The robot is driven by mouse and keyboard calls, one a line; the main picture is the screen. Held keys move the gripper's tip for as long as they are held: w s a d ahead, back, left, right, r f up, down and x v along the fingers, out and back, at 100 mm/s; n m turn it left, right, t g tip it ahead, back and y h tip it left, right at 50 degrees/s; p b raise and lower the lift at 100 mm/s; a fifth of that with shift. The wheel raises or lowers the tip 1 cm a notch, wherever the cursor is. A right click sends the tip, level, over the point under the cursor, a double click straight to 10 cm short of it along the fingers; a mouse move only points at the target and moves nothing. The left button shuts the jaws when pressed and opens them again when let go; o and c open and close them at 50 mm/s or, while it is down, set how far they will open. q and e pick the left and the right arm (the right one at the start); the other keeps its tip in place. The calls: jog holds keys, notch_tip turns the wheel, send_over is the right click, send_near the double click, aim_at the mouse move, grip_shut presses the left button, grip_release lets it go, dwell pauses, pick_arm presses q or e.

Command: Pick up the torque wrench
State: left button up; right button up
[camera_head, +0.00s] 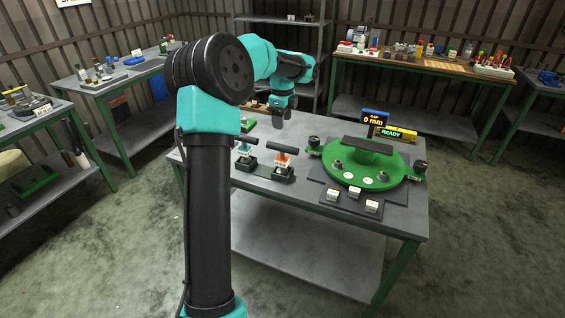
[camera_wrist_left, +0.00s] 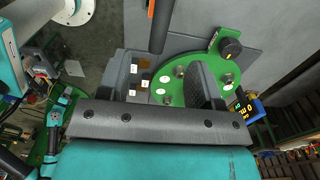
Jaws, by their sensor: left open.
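One has a blue body (camera_head: 244,149) and the other an orange-and-white body (camera_head: 283,158). I cannot tell for sure which is the torque wrench. My left gripper (camera_head: 283,117) hangs over the table behind the rack, empty and apart from both tools. In the left wrist view my left gripper (camera_wrist_left: 163,88) has its two dark fingers spread wide. A dark bar (camera_wrist_left: 160,22) with an orange edge shows beyond them. My right gripper is not in view.
A green round fixture (camera_head: 366,181) with knobs sits on the right of the table. Behind it are a small display (camera_head: 375,118) and a yellow READY sign (camera_head: 397,134). Several white labelled blocks (camera_head: 354,193) lie in front. The table's front left is mostly bare.

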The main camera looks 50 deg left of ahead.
aim_at(282, 148)
pick_arm(q)
notch_tip(282, 148, down, 8)
jog(key=shift+r, duration=0.1)
dwell(0.4)
notch_tip(282, 148, down, 5)
jog(key=shift+w+f, duration=0.1)
jog(key=shift+w, duration=0.05)
dwell(0.3)
jog(key=shift+c, duration=0.4)
jog(key=shift+a, duration=0.1)
grip_shut()
